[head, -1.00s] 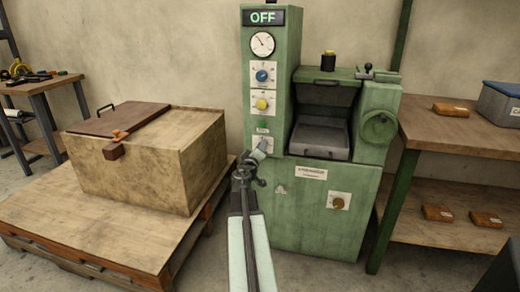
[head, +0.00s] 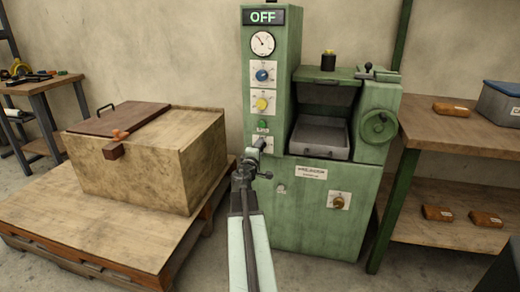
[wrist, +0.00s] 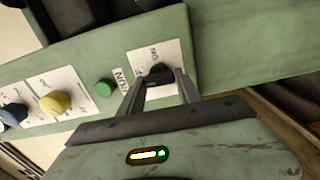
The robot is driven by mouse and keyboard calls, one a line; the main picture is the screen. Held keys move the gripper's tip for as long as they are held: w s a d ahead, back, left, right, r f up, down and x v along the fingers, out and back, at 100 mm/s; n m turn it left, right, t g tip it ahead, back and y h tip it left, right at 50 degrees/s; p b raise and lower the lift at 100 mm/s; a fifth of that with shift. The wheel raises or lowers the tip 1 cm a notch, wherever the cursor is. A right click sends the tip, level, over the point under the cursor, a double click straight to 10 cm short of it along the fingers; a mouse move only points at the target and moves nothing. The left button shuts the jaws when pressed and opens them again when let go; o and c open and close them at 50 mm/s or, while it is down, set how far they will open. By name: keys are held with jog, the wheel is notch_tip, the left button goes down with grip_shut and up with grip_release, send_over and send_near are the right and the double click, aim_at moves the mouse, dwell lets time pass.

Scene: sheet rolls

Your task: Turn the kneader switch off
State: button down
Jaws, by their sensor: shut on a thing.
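The green kneader (head: 285,220) stands ahead, with a display (head: 263,17) reading OFF at the top of its control column. The black kneader switch (wrist: 159,73) sits on a white plate marked OFF, beside the green RUN button (wrist: 105,87). My gripper (wrist: 161,82) is shut on the switch, with one finger on each side of it. In the head view my gripper (head: 259,145) reaches the low end of the column and hides most of the switch.
Above the switch are a yellow knob (head: 262,104), a blue knob (head: 262,75) and a gauge (head: 262,43). A wooden box (head: 150,165) on a pallet stands at left. A shelf table (head: 455,130) with brown blocks stands at right.

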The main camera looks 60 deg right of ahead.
jog(key=shift+w+a, duration=0.1)
jog(key=shift+w, duration=0.05)
jog(key=c, duration=0.8)
grip_release()
jog(key=shift+c, duration=0.2)
jog(key=v, duration=0.7)
jog(key=shift+s+a, duration=0.25)
jog(key=shift+a, duration=0.1)
